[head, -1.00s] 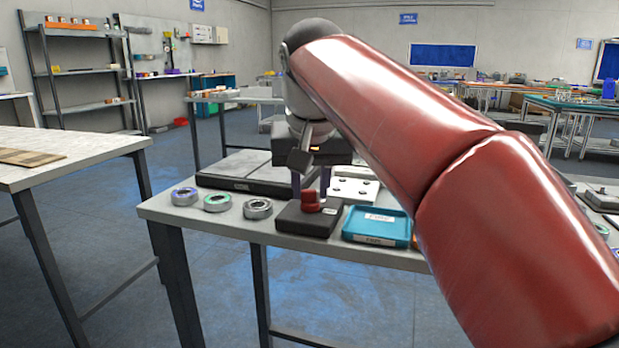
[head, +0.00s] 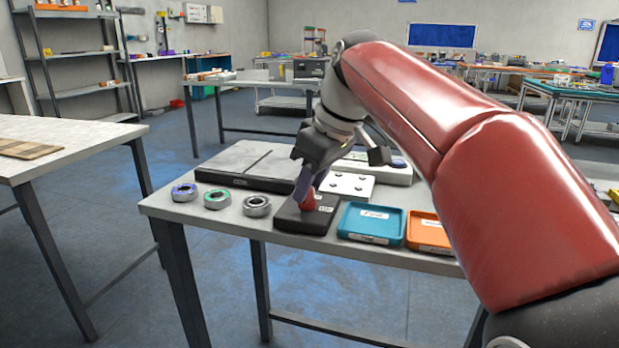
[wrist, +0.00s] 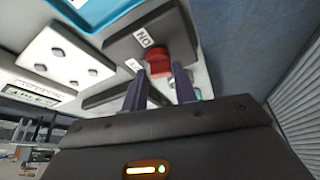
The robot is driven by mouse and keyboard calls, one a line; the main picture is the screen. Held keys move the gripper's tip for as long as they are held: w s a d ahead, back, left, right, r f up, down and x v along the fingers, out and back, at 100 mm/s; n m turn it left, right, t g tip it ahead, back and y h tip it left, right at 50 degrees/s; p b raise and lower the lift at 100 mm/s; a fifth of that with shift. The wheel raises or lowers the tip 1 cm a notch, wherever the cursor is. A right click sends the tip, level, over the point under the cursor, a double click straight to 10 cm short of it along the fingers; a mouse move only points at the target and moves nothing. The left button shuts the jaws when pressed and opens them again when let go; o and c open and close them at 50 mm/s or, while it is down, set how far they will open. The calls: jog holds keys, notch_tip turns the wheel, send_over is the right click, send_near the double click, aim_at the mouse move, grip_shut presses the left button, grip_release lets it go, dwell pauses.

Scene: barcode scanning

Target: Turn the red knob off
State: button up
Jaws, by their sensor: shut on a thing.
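The red knob (head: 308,201) sits on a dark box (head: 290,220) near the front edge of the table. My gripper (head: 304,188) reaches down over it from behind, tilted, with its dark purple fingers at the knob. In the wrist view the red knob (wrist: 159,62) shows at the fingertips of my gripper (wrist: 160,78), shut on it. An "ON" label (wrist: 143,39) is on the dark box beside the knob, and a second label is partly hidden. The fingers cover part of the knob, so its exact pointing is hard to tell.
Several round rings, one of them green-rimmed (head: 216,199), lie left of the box. A blue tray (head: 372,224) and an orange tray (head: 428,232) stand to its right. A white plate (head: 346,186) and a grey flat slab (head: 240,165) lie behind.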

jog(key=shift+w+n+g, duration=0.1)
jog(key=shift+n+g, duration=0.4)
jog(key=shift+n, duration=0.8)
jog(key=shift+n+y, duration=0.3)
jog(key=o, duration=1)
jog(key=v, duration=0.7)
jog(key=shift+d+r, duration=0.15)
jog(key=shift+r, duration=0.25)
